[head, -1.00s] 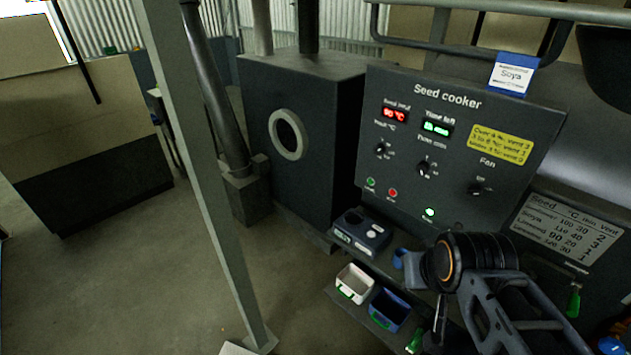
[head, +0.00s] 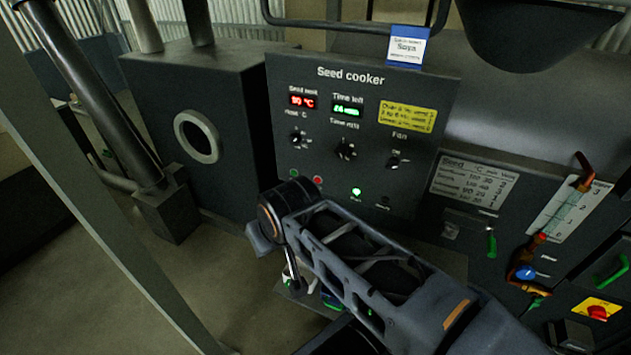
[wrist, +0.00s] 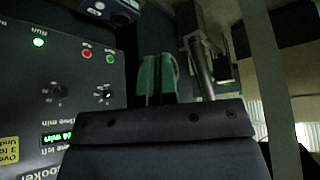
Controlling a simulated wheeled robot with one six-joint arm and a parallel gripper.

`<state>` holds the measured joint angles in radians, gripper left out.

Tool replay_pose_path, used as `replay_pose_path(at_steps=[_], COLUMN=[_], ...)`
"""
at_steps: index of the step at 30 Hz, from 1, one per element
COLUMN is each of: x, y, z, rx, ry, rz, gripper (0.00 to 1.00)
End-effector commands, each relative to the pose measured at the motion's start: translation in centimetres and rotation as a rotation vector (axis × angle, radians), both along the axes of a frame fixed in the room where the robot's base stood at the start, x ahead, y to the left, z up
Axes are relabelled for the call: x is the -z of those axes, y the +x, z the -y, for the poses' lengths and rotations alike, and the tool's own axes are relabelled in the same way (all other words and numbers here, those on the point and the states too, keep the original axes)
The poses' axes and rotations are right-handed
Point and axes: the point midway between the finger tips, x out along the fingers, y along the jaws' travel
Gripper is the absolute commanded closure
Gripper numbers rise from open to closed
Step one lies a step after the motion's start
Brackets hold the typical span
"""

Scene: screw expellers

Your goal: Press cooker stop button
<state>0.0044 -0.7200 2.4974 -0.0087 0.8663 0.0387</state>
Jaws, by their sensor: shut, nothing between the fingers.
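The seed cooker panel (head: 365,100) faces me. Near its lower left are a small red button (head: 318,181) and a green one (head: 292,172); their labels are too small to read. Both also show in the wrist view, red (wrist: 87,52) and green (wrist: 110,59). A green run lamp (head: 357,191) is lit on the panel. My gripper (wrist: 157,68) shows in the wrist view with its green fingers shut and empty. It appears to the right of the buttons in that view, apart from them. In the head view my arm hides the fingers.
A dark box with a round port (head: 197,137) stands left of the panel. A slanting post (head: 95,225) crosses the left. A seed table plate (head: 473,180) and a vent lever scale (head: 566,212) are to the right. A red knob on yellow (head: 597,312) sits at lower right.

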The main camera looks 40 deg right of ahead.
Motion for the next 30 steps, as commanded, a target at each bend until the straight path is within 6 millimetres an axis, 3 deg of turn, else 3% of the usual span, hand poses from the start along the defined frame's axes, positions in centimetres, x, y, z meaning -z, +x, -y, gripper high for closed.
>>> replay_pose_path(at_steps=[5, 12, 15, 21, 27, 30], x=[2.6, 8.7, 11.5, 16.5, 19.6, 20.3], y=[4.8, 15.2, 18.3, 21.5, 22.1, 22.1], z=[1.9, 9.0, 12.3, 17.3, 20.1, 20.7], rx=[0.281, 0.902, 1.104, 1.334, 1.406, 1.415], ry=[0.112, 0.550, 0.799, 1.331, 1.723, 1.836], rz=[0.114, 0.471, 0.618, 0.791, 0.838, 0.836], gripper=[1.00, 1.00, 1.00, 1.00, 1.00, 1.00])
